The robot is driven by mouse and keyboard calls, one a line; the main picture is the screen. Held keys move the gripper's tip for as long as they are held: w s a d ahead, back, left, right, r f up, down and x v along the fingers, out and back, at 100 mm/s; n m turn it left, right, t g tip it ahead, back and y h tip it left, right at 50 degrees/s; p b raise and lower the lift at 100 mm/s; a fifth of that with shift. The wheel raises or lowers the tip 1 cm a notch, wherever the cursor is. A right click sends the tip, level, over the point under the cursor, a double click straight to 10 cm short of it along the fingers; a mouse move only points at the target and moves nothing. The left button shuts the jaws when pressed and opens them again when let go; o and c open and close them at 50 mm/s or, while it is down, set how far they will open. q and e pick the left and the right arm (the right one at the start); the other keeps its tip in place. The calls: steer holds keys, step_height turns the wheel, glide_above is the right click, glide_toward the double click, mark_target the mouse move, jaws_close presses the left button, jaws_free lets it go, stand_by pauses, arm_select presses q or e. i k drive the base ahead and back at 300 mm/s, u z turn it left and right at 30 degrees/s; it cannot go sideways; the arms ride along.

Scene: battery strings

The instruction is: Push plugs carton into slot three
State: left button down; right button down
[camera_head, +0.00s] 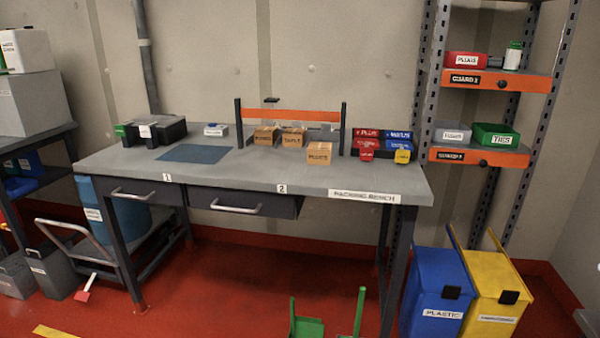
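The plugs carton (319,155), a small tan box with a label on its front that seems to read PLUGS, stands upright on the grey packing bench (255,170). It is in front of the right part of a rack (305,116) with dark posts and an orange bar. Two tan cartons stand in the rack: a left one (265,136) and one labelled TAPE (292,138). The space right of the TAPE carton, behind the plugs carton, shows no carton; slot numbers are not legible. Neither of my grippers is in view.
Red and blue bins (368,143) stand right of the rack. The bench front is clear. Blue (436,285) and yellow (493,285) waste bins stand at right.

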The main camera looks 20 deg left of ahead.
mark_target(318, 152)
steer(key=z, duration=1)
steer(key=i, duration=1.05)
steer(key=u, duration=0.35)
